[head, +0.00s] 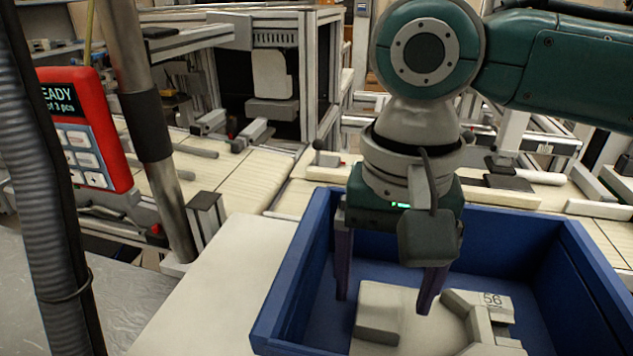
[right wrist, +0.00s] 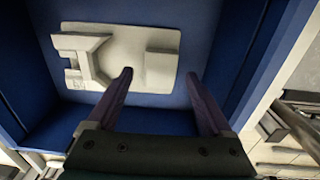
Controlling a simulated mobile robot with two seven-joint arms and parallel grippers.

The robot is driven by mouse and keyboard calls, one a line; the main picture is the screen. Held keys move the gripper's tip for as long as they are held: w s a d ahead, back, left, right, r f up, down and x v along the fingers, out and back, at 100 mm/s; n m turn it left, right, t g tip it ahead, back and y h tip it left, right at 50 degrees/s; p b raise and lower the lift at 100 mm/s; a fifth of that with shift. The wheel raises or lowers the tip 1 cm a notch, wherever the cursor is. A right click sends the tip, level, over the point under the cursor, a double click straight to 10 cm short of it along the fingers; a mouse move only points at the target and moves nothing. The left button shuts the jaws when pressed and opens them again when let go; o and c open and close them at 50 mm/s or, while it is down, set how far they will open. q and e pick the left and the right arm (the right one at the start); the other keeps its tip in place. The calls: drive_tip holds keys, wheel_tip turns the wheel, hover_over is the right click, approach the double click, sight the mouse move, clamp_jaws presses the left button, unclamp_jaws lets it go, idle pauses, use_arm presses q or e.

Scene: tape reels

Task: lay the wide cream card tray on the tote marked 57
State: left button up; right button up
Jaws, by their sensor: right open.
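A cream moulded tray (head: 432,328) with a raised block at one end and the number 56 printed on it lies in a blue tote (head: 287,285). The tray also shows whole in the right wrist view (right wrist: 125,42), flat against the blue floor. My right gripper (head: 383,298) is open and empty, pointing down inside the tote. In the right wrist view its fingers (right wrist: 158,76) are spread, one over the tray and the other past its plain end. I cannot tell whether either touches it. No 57 mark is visible, and my left gripper is out of view.
A pale bench top (head: 220,285) lies left of the tote. A red keypad device (head: 85,130) and a metal post (head: 150,120) stand further left. Conveyors (head: 240,180) and metal frames fill the back. The tote walls surround my right gripper.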

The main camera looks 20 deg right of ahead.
wheel_tip(320, 180, up, 10)
drive_tip(key=shift+f+p, duration=0.2)
drive_tip(key=shift+p, duration=0.15)
